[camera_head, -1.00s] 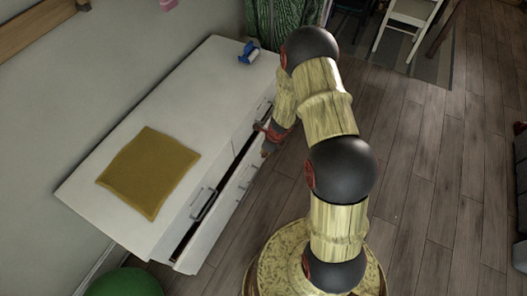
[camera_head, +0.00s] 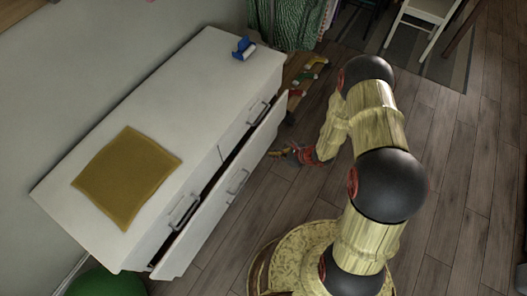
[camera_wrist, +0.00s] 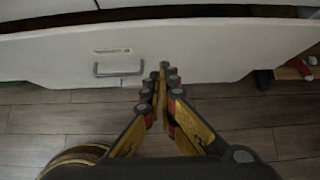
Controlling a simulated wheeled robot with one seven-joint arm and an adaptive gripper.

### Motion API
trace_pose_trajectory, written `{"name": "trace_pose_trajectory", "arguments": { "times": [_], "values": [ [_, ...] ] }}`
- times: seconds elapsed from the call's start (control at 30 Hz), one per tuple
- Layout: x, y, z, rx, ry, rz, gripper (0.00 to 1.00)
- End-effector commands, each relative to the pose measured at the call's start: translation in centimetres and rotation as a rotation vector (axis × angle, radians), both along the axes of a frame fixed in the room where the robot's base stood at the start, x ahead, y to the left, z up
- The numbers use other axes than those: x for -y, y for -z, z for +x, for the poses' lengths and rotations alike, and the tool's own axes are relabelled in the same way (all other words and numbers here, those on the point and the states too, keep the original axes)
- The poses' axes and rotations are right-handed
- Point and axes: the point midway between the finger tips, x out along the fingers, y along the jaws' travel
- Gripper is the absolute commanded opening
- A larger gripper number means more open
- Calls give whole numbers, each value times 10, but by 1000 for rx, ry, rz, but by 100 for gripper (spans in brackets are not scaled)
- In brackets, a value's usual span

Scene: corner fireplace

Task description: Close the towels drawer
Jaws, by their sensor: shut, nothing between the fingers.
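The white drawer stands partly open from the white cabinet, and its long front (camera_head: 215,207) leaves a dark gap behind it.
A mustard cloth (camera_head: 127,177) and a small blue object (camera_head: 243,48) lie on the cabinet top (camera_head: 185,100). A green ball (camera_head: 105,284) is at the near left. Low items stand beyond the cabinet's far end.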

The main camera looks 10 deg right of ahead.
Motion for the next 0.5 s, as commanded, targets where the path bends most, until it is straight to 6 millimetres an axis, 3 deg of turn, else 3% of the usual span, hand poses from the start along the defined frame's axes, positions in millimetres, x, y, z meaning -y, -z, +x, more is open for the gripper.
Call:
{"name": "trace_pose_trajectory", "arguments": {
  "times": [0.5],
  "values": [
    [-48,66,39,-2,-4,-1,0]
  ]
}}
